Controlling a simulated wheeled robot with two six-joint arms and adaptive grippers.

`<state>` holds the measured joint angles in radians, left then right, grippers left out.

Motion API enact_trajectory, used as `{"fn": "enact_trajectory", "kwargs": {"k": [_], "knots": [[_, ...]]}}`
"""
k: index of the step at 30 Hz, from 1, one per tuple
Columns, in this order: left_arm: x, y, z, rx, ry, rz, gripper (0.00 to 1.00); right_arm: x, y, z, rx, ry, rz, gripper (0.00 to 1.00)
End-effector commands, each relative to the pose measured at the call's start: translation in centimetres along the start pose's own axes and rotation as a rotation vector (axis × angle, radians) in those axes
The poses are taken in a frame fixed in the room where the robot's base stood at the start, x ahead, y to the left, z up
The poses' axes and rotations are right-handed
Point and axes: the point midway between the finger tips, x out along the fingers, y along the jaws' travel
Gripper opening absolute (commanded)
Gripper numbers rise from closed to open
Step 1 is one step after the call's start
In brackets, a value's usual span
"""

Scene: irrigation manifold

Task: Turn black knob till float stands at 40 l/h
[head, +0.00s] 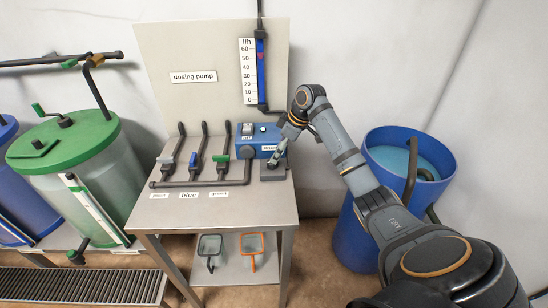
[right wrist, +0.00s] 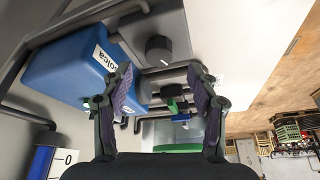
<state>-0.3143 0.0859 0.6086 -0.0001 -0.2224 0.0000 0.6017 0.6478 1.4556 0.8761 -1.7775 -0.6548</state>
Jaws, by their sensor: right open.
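The black knob (right wrist: 158,50) sits on a grey block (head: 273,173) beside the blue dosing pump (head: 265,138). In the head view the knob is largely hidden at my gripper. My right gripper (head: 277,155) is above the block. In the right wrist view its two fingers (right wrist: 157,85) are spread and empty, with the knob beyond the tips and apart from them. The flow meter (head: 262,75) is a blue upright tube with an l/h scale from 0 to 60. Its small reddish float (head: 261,57) appears near the 50 mark. My left gripper is not in view.
Several levered valves (head: 195,160) stand left of the pump on the grey bench (head: 230,206). A blue barrel (head: 405,160) stands right of the bench, under my right arm. A green-lidded tank (head: 65,145) stands at left. The bench's front strip is clear.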

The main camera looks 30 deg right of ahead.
Motion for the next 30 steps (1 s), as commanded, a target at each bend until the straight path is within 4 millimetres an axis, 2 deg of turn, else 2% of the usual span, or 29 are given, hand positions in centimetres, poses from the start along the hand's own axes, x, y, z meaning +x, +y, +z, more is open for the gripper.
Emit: {"fn": "enact_trajectory", "kwargs": {"k": [3,9,18,30], "knots": [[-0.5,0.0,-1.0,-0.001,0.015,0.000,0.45,2.3,-0.1,0.0,0.001,-0.001,-0.005,0.60],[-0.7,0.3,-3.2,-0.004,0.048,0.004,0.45,4.4,0.0,0.0,0.000,0.000,-0.001,0.60],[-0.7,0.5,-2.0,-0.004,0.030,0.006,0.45,4.7,0.0,0.0,0.000,0.000,0.001,0.58],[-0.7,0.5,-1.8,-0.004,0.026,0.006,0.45,4.6,0.0,0.0,0.000,0.000,0.000,0.05]]}}
